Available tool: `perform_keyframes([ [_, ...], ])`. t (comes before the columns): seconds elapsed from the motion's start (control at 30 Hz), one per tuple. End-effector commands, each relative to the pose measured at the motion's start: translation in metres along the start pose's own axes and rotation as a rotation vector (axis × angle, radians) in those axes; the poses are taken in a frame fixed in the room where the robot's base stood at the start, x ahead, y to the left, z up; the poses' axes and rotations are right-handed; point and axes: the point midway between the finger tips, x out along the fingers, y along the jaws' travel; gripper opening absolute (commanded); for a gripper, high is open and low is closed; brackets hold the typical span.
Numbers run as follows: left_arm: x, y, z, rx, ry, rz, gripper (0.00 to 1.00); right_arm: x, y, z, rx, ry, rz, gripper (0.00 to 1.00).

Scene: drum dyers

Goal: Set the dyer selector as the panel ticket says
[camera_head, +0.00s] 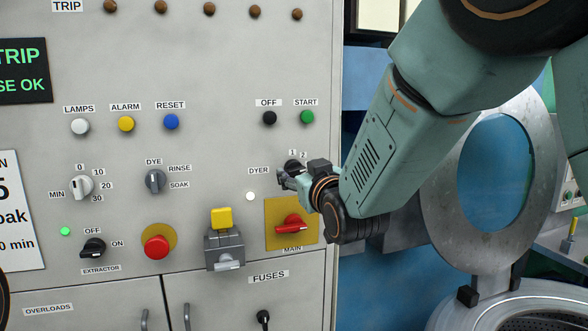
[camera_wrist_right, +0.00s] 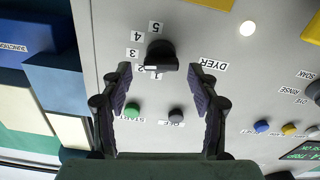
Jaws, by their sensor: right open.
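The dyer selector is a black knob (camera_wrist_right: 161,56) on the grey panel, with labels 1 to 5 around it in the right wrist view. A pale mark on the knob lies close to the labels 1 and 2; I cannot tell exactly which it points at. In the head view the selector (camera_head: 293,166) is partly hidden by my right gripper (camera_head: 287,179). The right gripper is open in the wrist view (camera_wrist_right: 160,82), its fingers apart and the knob just beyond the gap. The ticket (camera_head: 20,215) is cut off at the left edge, showing "5", "oak" and "0 min". My left gripper is out of view.
The red main switch (camera_head: 292,224) on its yellow plate sits just below my right gripper. The off button (camera_head: 270,118) and start button (camera_head: 307,117) are above. A red stop button (camera_head: 157,247) and a yellow-topped grey fitting (camera_head: 223,240) are to the left.

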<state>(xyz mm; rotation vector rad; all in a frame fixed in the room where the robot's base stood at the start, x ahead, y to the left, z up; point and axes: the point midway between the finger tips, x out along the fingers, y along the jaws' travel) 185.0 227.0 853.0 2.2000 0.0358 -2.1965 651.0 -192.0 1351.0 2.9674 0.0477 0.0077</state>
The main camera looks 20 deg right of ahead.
Motion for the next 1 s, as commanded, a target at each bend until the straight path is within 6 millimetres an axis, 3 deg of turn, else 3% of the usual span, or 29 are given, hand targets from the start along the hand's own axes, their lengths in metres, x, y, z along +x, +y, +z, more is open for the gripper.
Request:
perform_keyframes([
  [0.37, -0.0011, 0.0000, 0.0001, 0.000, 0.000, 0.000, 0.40, 0.0041, -0.0013, 0.0007, 0.000, -0.001, -0.002, 0.60],
  [1.0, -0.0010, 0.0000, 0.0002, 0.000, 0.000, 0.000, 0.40, 0.0041, -0.0013, 0.0006, -0.001, -0.001, -0.002, 0.07],
])
